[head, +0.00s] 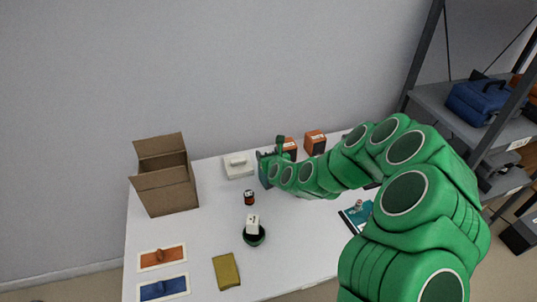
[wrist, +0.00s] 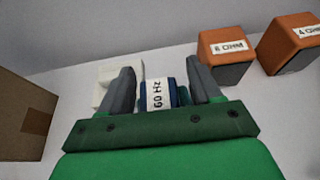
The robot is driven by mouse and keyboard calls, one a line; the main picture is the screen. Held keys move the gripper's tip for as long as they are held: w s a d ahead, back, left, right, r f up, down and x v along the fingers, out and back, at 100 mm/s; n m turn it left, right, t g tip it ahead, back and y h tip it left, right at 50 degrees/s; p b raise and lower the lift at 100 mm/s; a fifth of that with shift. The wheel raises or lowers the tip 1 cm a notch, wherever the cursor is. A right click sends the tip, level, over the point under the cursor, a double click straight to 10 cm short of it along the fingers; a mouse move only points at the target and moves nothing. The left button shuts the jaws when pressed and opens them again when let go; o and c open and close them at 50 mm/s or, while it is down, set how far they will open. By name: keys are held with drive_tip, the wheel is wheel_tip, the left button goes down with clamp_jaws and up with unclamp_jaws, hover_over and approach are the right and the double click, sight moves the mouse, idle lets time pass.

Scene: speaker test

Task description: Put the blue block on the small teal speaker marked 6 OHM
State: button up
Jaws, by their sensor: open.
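My gripper (wrist: 160,75) is open, with its two dark fingers apart. A dark blue block (wrist: 146,92) with a white label reading 60 Hz sits between them in the wrist view. A teal part (wrist: 183,97) shows beside and behind it, mostly hidden.
Two orange speakers (wrist: 227,55) stand to the right, one marked 4 OHM. A white device (head: 238,165), a can (head: 249,198), a green bowl (head: 254,239) and an open cardboard box (head: 165,190) stand to the left. Bare table (head: 300,240) lies in front.

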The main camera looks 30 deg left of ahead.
drive_tip(key=shift+r, duration=0.15)
drive_tip(key=v, duration=1.2)
idle(0.6)
idle(0.3)
